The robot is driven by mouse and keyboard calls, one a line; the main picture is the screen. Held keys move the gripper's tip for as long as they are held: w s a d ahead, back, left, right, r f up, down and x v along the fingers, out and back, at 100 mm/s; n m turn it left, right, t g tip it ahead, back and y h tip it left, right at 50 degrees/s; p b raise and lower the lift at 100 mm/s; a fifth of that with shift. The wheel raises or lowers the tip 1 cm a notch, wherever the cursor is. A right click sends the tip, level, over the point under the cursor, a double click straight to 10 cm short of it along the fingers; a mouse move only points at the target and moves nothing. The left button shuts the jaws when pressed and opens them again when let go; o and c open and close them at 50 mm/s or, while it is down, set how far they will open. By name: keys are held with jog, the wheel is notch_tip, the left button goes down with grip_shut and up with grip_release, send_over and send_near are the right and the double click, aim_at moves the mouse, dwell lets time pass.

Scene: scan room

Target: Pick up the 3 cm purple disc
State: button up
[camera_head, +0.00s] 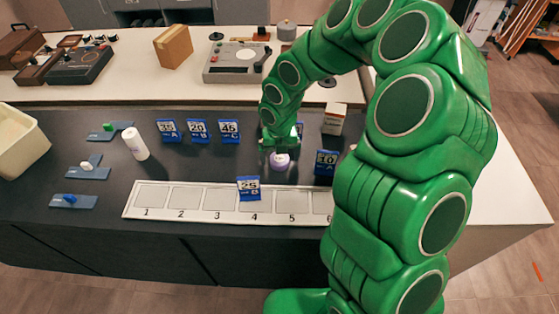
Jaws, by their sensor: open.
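My gripper (280,151) is at the end of my green arm, pointing down just above the purple disc. The jaws are open. The fingers are small in this view, and I cannot tell whether they touch the disc or stand around it.
A white strip with numbered squares (183,215) lies in front, with a blue number card (249,188) on it. Another card (325,162) stands close right of the disc. Several cards (198,130) and a white bottle (136,143) stand left.

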jog(key=shift+f, duration=0.35)
jog(key=shift+c, duration=0.3)
jog(key=c, duration=1.1)
jog(key=shift+r, duration=0.1)
jog(key=shift+r, duration=0.45)
notch_tip(320, 180, up, 2)
jog(key=s+d+r, duration=0.1)
jog(key=s+r, duration=0.2)
jog(key=s, duration=0.1)
jog(key=s+d+r, duration=0.1)
jog(key=s+r, duration=0.2)
jog(key=s, duration=0.2)
jog(key=s+d+r, duration=0.2)
jog(key=s+r, duration=0.2)
jog(key=shift+s, duration=0.2)
